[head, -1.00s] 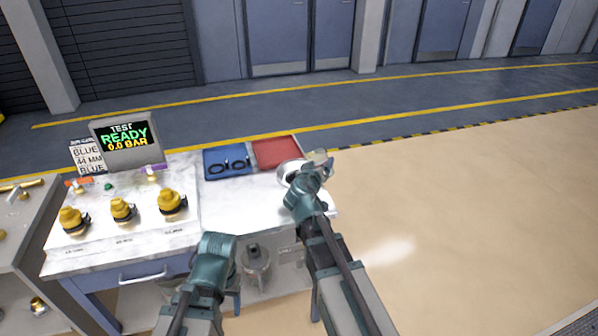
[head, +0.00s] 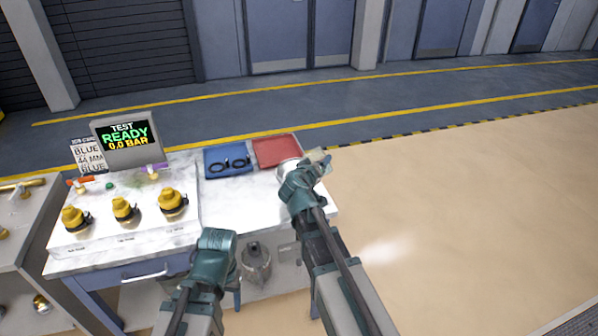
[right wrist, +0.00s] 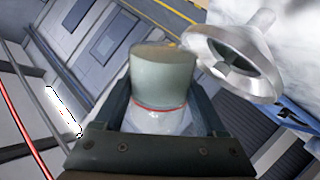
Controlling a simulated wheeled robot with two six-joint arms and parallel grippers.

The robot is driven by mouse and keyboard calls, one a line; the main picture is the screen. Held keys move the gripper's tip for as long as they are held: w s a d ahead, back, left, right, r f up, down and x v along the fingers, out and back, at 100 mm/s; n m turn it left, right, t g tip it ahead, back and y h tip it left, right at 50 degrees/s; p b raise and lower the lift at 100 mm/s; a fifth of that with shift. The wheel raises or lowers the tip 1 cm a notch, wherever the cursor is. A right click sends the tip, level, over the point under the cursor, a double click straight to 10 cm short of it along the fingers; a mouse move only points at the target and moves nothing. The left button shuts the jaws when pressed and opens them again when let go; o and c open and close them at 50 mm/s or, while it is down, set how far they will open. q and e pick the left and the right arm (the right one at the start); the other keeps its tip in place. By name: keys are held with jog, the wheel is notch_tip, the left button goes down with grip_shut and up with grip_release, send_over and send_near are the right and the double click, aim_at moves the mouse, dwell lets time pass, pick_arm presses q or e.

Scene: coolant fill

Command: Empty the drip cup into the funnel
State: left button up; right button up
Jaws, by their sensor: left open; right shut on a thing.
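The drip cup (right wrist: 158,75) is a grey-green, see-through cup with a red line around it, held between the fingers of my right gripper (right wrist: 160,112). In the head view the cup (head: 317,155) shows small at the tip of my right gripper (head: 309,168), over the table's right edge. The metal funnel (right wrist: 232,60) is beside the cup in the right wrist view, apart from it. In the head view the funnel (head: 288,167) is partly hidden behind my right gripper. My left gripper (head: 234,286) is open and low in front of the table; its fingertips are partly hidden.
A blue tray (head: 210,173) with black rings and a red tray (head: 278,152) lie behind the funnel. Yellow-capped fittings (head: 123,209) and a display reading READY, 0.0 BAR (head: 127,138) stand left. A metal vessel (head: 256,265) sits below the tabletop. Floor to the right is clear.

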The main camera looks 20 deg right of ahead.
jog(key=shift+w+a+f+n+g+h+p, duration=0.1)
jog(key=shift+f+n+g+h+p, duration=0.25)
jog(key=shift+f+n+g, duration=0.7)
dwell(2.1)
jog(key=shift+w+r+n+g+p, duration=0.1)
jog(key=shift+r+n+g+p, duration=0.55)
jog(key=shift+n+p, duration=0.15)
dwell(0.6)
jog(key=shift+w+a+f+n+g+h, duration=0.35)
jog(key=shift+w+a+f+n, duration=0.1)
jog(key=shift+w, duration=0.15)
dwell(0.7)
jog(key=shift+w+a+r+n+g, duration=0.1)
jog(key=shift+w+r+n+g, duration=0.1)
jog(key=shift+r+n+g, duration=0.25)
dwell(1.0)
